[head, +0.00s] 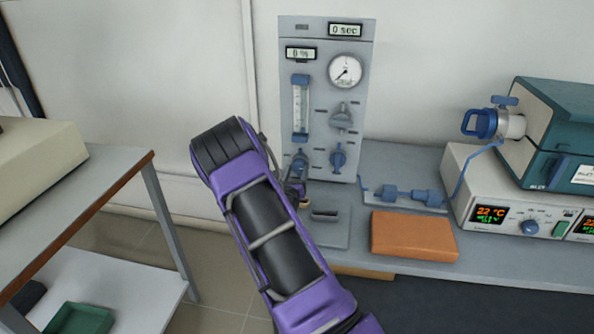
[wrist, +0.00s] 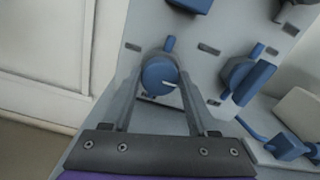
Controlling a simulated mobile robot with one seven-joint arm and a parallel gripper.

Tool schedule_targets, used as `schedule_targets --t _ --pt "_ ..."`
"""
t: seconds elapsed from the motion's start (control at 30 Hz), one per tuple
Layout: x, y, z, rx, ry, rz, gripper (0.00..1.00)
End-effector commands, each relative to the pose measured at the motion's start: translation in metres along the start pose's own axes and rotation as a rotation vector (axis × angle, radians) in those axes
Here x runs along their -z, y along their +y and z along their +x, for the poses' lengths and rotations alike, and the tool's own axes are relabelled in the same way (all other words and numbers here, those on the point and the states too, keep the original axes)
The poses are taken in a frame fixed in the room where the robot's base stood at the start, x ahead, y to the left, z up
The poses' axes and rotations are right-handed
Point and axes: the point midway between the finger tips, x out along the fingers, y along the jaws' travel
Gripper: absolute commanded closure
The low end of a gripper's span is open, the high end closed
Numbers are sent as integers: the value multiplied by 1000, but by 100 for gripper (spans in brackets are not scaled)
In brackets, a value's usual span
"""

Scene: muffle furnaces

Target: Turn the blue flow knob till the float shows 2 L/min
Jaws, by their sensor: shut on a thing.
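The blue flow knob (wrist: 158,72) sits between the two grey fingers of my gripper (wrist: 161,84) in the wrist view, with a white mark on its face. My gripper is shut on it. In the head view the knob (head: 299,160) is low on the left of the grey panel (head: 322,45), partly hidden by my gripper (head: 298,178). Above it stands the clear flow tube (head: 300,110) with a scale and blue end caps. The float and its reading are too small to tell.
The panel also carries a round gauge (head: 345,70), a grey knob (head: 342,117) and another blue knob (head: 338,158) close to the right of my gripper. An orange-brown block (head: 414,235) and blue fittings (head: 405,195) lie on the bench. Furnace units (head: 520,190) stand at right.

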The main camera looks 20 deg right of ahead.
Motion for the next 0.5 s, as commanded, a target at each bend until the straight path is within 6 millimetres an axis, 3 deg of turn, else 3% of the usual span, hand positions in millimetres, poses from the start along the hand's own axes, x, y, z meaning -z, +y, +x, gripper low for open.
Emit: schedule_targets --t 0.5 --pt "-2 2 -1 -3 0 -413 97"
